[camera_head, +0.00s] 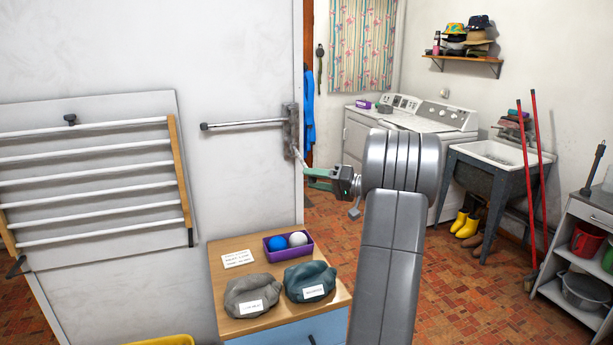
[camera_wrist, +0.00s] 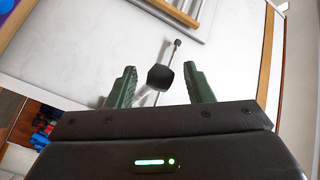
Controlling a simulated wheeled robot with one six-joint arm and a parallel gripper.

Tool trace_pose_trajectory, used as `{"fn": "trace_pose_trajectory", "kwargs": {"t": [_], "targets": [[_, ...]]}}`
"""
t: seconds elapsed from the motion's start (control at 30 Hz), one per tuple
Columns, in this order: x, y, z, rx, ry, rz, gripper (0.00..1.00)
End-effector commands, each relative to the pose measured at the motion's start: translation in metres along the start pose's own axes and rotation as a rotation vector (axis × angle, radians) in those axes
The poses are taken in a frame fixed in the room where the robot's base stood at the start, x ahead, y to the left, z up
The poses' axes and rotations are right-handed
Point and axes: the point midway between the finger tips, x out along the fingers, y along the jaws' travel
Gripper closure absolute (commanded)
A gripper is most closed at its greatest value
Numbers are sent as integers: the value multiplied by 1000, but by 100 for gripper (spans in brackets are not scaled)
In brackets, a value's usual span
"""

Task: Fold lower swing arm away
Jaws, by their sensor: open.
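A grey wall bracket (camera_head: 290,130) sits near the panel's right edge in the head view. The upper swing arm (camera_head: 243,124) extends left from it, flat along the panel, with a dark tip. The lower swing arm (camera_head: 299,156) shows as a short pale rod sticking out toward my gripper (camera_head: 314,179). In the wrist view my gripper (camera_wrist: 160,86) is open, its green fingers apart. A dark end cap (camera_wrist: 160,77), apparently the lower arm's, appears between them; contact cannot be told. A thin rod (camera_wrist: 173,57) with a small tip runs behind it.
A drying rack (camera_head: 95,184) hangs left of the bracket. A wooden-topped cabinet (camera_head: 235,262) below holds two cloth bags and a purple tray (camera_head: 288,243) with balls. Washing machines, a utility tub (camera_head: 495,158) and shelves stand right. Tiled floor (camera_head: 465,290) is open there.

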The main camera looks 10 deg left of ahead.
Motion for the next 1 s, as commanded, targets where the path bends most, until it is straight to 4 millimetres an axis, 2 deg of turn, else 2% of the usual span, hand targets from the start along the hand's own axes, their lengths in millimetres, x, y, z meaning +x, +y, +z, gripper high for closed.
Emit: {"fn": "trace_pose_trajectory", "kwargs": {"t": [0.1,0.2,0.57,0.8,1.0], "targets": [[17,-1,0,0,-2,-1,53],[24,0,0,0,0,0,53],[28,0,0,-1,0,0,53],[28,0,0,-1,0,0,100],[29,0,0,-1,3,2,100]]}}
